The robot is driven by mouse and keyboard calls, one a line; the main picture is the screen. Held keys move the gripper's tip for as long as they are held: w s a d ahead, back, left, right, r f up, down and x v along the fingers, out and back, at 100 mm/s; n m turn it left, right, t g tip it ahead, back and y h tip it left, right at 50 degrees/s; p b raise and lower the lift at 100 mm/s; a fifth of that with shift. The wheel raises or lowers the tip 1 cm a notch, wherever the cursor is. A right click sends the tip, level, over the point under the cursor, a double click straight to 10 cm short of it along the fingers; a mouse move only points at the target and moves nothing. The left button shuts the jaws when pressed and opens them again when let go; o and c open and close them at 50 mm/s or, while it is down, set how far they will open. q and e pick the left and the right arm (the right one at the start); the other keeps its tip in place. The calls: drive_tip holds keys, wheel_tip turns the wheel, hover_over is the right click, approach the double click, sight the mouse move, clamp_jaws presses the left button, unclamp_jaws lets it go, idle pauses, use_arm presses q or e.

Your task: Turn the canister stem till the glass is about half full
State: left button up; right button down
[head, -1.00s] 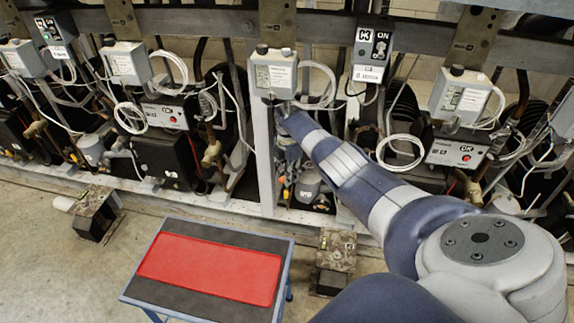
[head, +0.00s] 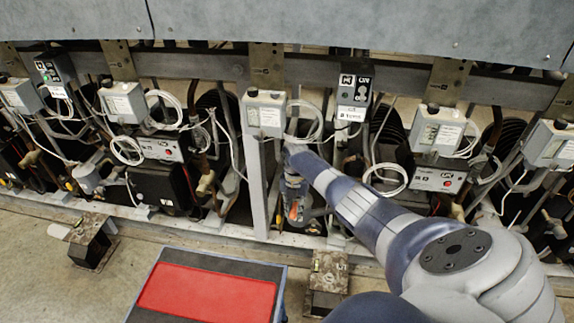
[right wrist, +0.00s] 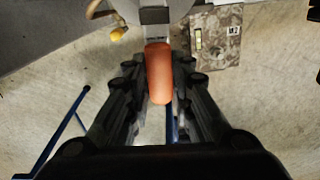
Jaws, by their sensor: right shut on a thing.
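In the right wrist view an orange, rounded stem handle (right wrist: 159,75) stands between the fingers of my right gripper (right wrist: 160,88), which is shut on it. A grey rounded body (right wrist: 180,10), seemingly the canister, shows cut off at the top edge beyond the handle. In the head view my right gripper (head: 296,200) is low in the rack, below a grey control box (head: 264,114), with a bit of orange at its tip. The arm hides much around it. I cannot make out the glass or its level. My left gripper is not in view.
A blue-framed table with a red mat (head: 207,290) stands in front of the rack. A rusty block (head: 327,280) is on the floor to its right, another (head: 92,240) to its left. Cables, pipes and compressors crowd both sides of the gripper.

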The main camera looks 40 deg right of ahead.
drive_tip(key=shift+s+d+n, duration=0.65)
drive_tip(key=shift+d+n, duration=0.05)
drive_tip(key=shift+n, duration=0.2)
drive_tip(key=c, duration=1.9)
unclamp_jaws()
drive_tip(key=shift+c, duration=0.2)
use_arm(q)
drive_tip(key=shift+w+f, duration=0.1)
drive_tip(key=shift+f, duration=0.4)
use_arm(e)
drive_tip(key=shift+w+a, duration=0.1)
clamp_jaws()
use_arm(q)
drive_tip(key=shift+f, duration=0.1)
use_arm(e)
drive_tip(key=shift+r, duration=0.1)
use_arm(q)
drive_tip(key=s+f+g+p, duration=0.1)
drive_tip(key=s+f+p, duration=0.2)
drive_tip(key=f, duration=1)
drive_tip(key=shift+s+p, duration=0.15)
drive_tip(key=shift+p, duration=0.3)
use_arm(e)
drive_tip(key=shift+a+r, duration=0.15)
drive_tip(key=shift+r, duration=2)
